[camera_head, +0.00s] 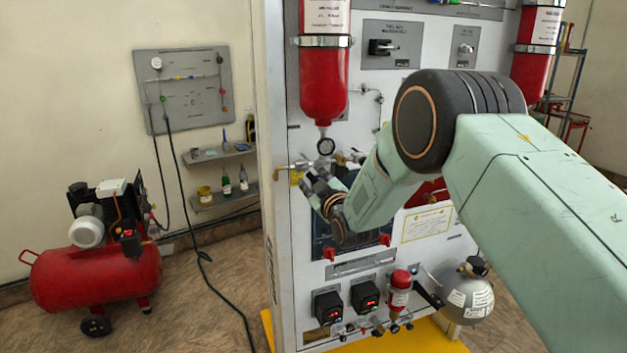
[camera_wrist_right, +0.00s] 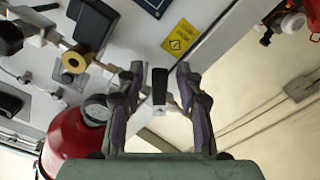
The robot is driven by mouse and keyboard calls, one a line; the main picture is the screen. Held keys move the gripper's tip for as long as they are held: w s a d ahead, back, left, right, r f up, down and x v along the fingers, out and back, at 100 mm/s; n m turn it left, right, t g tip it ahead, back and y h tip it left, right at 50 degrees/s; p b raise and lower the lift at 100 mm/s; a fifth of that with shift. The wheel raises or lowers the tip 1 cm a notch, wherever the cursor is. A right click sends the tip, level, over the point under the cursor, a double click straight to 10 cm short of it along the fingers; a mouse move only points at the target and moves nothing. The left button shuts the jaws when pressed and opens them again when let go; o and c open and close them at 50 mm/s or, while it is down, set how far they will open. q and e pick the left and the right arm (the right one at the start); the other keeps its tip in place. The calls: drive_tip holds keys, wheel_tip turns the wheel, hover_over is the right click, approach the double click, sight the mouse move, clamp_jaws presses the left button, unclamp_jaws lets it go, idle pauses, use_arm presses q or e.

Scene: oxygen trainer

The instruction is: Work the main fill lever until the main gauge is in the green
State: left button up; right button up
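My right gripper (camera_head: 312,188) is at the left side of the panel, below the red cylinder. In the right wrist view its two fingers (camera_wrist_right: 160,90) are apart. A lever-like part with a dark grip (camera_wrist_right: 159,88) shows between them, with gaps on both sides; I cannot tell how near it is. My left gripper is out of view.
The red cylinder (camera_head: 324,75) is strapped to the white panel (camera_head: 375,85) above the gauge. My right arm hides much of the panel's middle. A red compressor (camera_head: 95,275) stands on the floor at left. A grey gas bottle (camera_head: 468,297) stands at lower right.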

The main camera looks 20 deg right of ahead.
clamp_jaws()
idle(0.4)
drive_tip(key=m+b, duration=0.1)
drive_tip(key=a+m+b, duration=0.1)
drive_tip(key=m+b, duration=0.1)
drive_tip(key=shift+f, duration=0.35)
drive_tip(key=shift+a+m+b, duration=0.35)
drive_tip(key=shift+m+b, duration=0.1)
drive_tip(key=shift+m, duration=0.6)
drive_tip(key=shift+a+m+b, duration=0.35)
drive_tip(key=shift+m+b, duration=0.05)
drive_tip(key=shift+m, duration=0.65)
drive_tip(key=shift+o, duration=0.6)
unclamp_jaws()
